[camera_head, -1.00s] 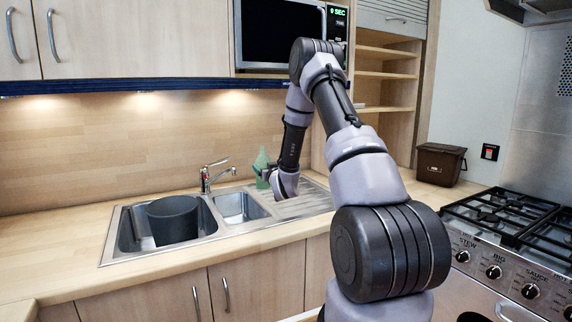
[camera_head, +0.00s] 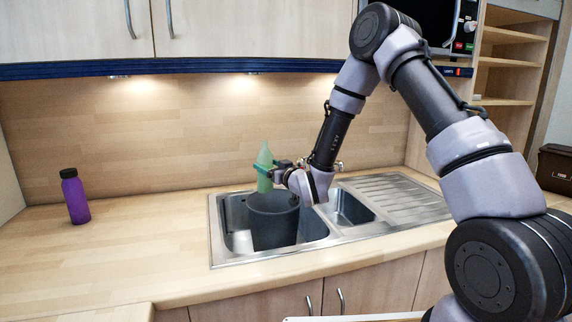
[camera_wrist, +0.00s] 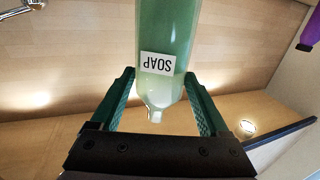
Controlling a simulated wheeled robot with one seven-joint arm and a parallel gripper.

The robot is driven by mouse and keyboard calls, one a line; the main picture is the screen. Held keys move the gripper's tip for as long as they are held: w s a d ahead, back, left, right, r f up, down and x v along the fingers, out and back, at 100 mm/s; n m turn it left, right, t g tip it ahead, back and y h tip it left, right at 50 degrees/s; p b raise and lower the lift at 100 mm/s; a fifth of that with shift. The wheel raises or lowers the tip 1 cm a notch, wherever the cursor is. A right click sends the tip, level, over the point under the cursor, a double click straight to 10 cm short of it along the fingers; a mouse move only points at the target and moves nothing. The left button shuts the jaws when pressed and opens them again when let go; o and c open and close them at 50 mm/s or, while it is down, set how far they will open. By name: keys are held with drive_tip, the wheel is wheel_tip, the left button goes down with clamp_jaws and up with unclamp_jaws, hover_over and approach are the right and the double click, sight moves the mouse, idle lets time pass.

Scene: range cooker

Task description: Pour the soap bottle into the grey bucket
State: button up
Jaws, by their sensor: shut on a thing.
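The soap bottle (camera_head: 264,171) is translucent green and stands upright, nozzle up, in my gripper (camera_head: 274,166). In the wrist view the bottle (camera_wrist: 168,35) appears upside down with its SOAP label facing the camera. The green fingers of my gripper (camera_wrist: 161,74) lie on either side of it, shut on it. The grey bucket (camera_head: 274,222) stands in the left basin of the sink. The bottle's lower end is close to the bucket's far rim in the head view; I cannot tell whether it is above the opening or behind it. The bucket's inside is mostly hidden.
The steel sink (camera_head: 400,235) has a smaller basin and a ribbed drainboard to the right. The tap (camera_wrist: 35,4) is near my gripper, partly hidden in the head view. A purple bottle (camera_head: 74,198) stands on the left worktop (camera_head: 130,245), which is otherwise clear. Wall cupboards (camera_head: 250,30) hang above.

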sight(259, 179)
drive_tip(key=f+m, duration=0.1)
drive_tip(key=s+a+f+m, duration=0.1)
drive_tip(key=s+a+f+m+g, duration=0.1)
drive_tip(key=m, duration=0.1)
drive_tip(key=shift+f, duration=0.1)
drive_tip(key=shift+s+a+m, duration=0.15)
drive_tip(key=shift+m, duration=0.15)
drive_tip(key=shift+s+a+f+m, duration=0.15)
drive_tip(key=shift+s+a+m, duration=0.1)
drive_tip(key=shift+m, duration=0.35)
idle(0.7)
drive_tip(key=shift+s+a+m+g, duration=0.1)
drive_tip(key=shift+s+m+g, duration=0.05)
drive_tip(key=shift+m+g, duration=0.15)
drive_tip(key=shift+s+a+f+m, duration=0.1)
drive_tip(key=shift+f+m, duration=0.1)
drive_tip(key=shift+m, duration=0.1)
idle(0.6)
drive_tip(key=shift+s+a+f+m, duration=0.1)
drive_tip(key=shift+s+a+m, duration=0.05)
drive_tip(key=shift+m, duration=0.15)
idle(0.5)
idle(0.4)
